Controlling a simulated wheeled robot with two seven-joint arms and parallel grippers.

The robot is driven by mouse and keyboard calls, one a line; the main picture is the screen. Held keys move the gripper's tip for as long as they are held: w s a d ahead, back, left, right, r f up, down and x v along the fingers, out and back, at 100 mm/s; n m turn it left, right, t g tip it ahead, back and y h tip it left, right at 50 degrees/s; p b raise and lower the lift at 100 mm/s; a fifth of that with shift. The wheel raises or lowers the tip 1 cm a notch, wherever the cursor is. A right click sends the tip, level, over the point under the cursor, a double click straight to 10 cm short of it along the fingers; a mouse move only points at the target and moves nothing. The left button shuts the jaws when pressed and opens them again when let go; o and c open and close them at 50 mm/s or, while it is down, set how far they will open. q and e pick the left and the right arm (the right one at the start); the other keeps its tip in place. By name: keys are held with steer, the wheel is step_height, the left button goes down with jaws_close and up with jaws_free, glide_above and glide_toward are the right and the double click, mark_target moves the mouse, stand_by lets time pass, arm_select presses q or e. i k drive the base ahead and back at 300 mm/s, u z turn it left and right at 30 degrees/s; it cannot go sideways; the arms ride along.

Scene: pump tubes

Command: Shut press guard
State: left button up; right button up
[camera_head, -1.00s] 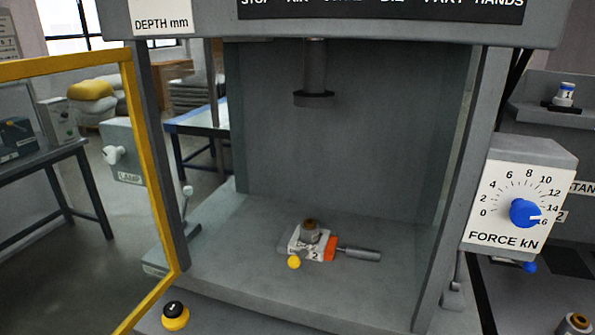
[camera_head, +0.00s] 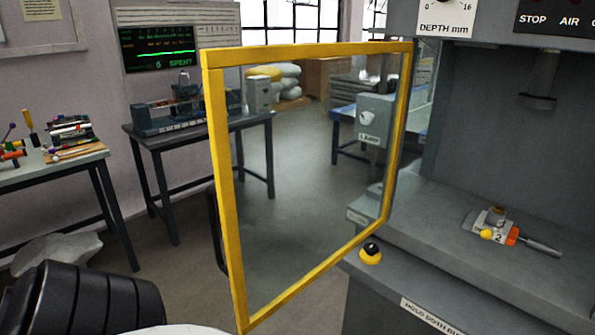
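The press guard (camera_head: 222,190) is a yellow-framed clear panel. It stands swung open to the left of the press (camera_head: 450,232), its right edge at the press's left front post. The press opening is uncovered. Inside, on the bed, lies a small die fixture (camera_head: 497,224) with a brass-coloured part, a yellow ball, an orange band and a grey handle. The ram (camera_head: 538,98) hangs above it, clear of the part. A dark ribbed shape at the lower left looks like part of my own arm. Neither of my grippers shows in the view.
A yellow and black button (camera_head: 370,254) sits at the press's front left corner. A lamp box (camera_head: 375,120) shows through the guard. A bench (camera_head: 190,130) with equipment and another table (camera_head: 60,170) with tools stand to the left. Floor between them and the guard is clear.

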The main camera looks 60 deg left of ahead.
mark_target(213, 61)
steer(key=z, duration=1.95)
steer(key=k, duration=2.05)
steer(key=u, duration=1.85)
steer(key=i, duration=1)
steer(key=u, duration=0.05)
